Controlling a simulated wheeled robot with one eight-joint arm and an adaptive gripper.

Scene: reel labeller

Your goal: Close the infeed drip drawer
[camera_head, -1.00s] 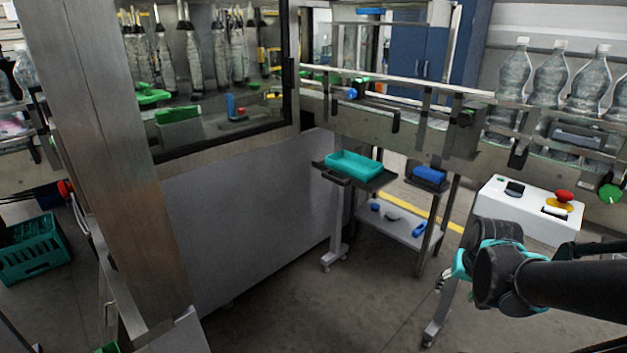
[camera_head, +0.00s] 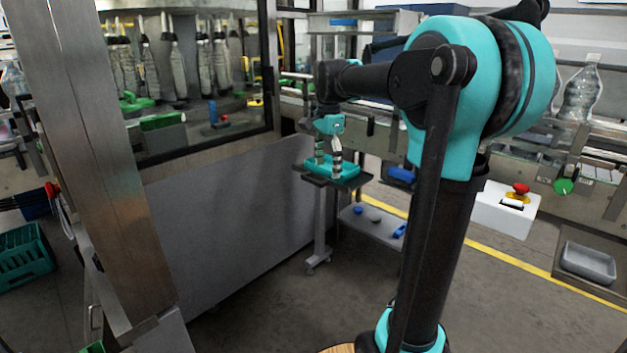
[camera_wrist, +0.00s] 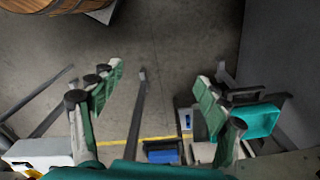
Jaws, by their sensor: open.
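A shallow teal tray (camera_head: 345,171) sits on a dark shelf-like tray (camera_head: 350,183) beside the machine's grey panel. I take these to be the drip drawer, but cannot be sure. In the wrist view the teal tray (camera_wrist: 260,121) is at the right, with a black bar-shaped handle (camera_wrist: 245,93) along its edge. My gripper (camera_head: 328,157) points down, fingers spread and empty, over or just in front of the teal tray; contact cannot be told. In the wrist view my gripper (camera_wrist: 159,74) has its right finger close beside the handle and bare floor between the fingertips.
A blue bin (camera_head: 401,175) is right of the teal tray, partly behind my arm. A lower shelf (camera_head: 372,226) holds small blue items. A white control box (camera_head: 503,209) with a red button stands further right. The grey panel (camera_head: 230,205) borders the left; floor in front is clear.

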